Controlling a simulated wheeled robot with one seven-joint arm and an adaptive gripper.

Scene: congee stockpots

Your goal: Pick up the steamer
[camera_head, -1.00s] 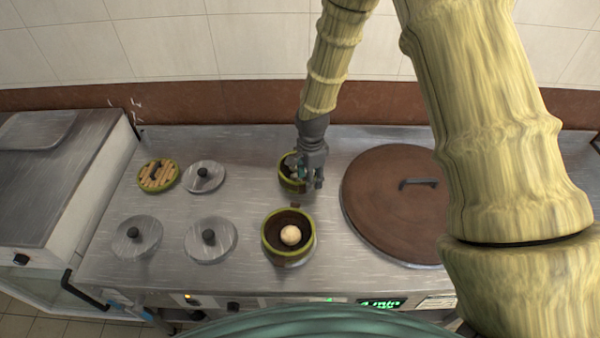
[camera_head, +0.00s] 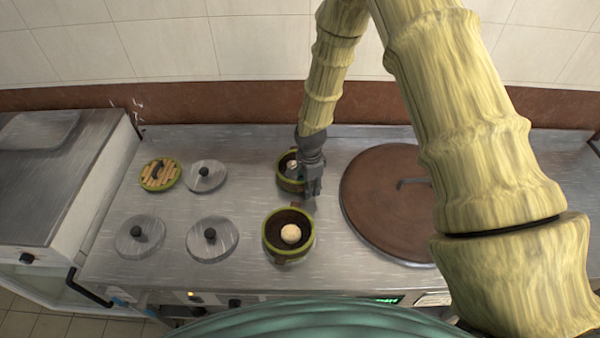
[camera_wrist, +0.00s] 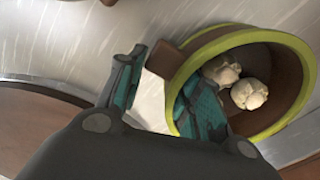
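The back steamer (camera_head: 283,181) is a small round brown pot with a yellow-green rim, standing on the steel counter. In the wrist view the steamer (camera_wrist: 275,119) holds two pale buns (camera_wrist: 240,86) and has a short brown handle (camera_wrist: 164,59). My gripper (camera_head: 312,194) is at its right side in the head view and hides part of it. In the wrist view my gripper (camera_wrist: 162,90) is open, its teal fingers apart. One finger overlaps the steamer's opening and the other is outside the rim. I cannot tell whether either touches the wall.
A similar steamer (camera_head: 272,250) with one bun stands in front. A large brown lid (camera_head: 385,215) lies to the right. Several small knobbed lids (camera_head: 212,248) and a slatted round piece (camera_head: 150,184) lie to the left. The tiled wall (camera_head: 170,45) is behind.

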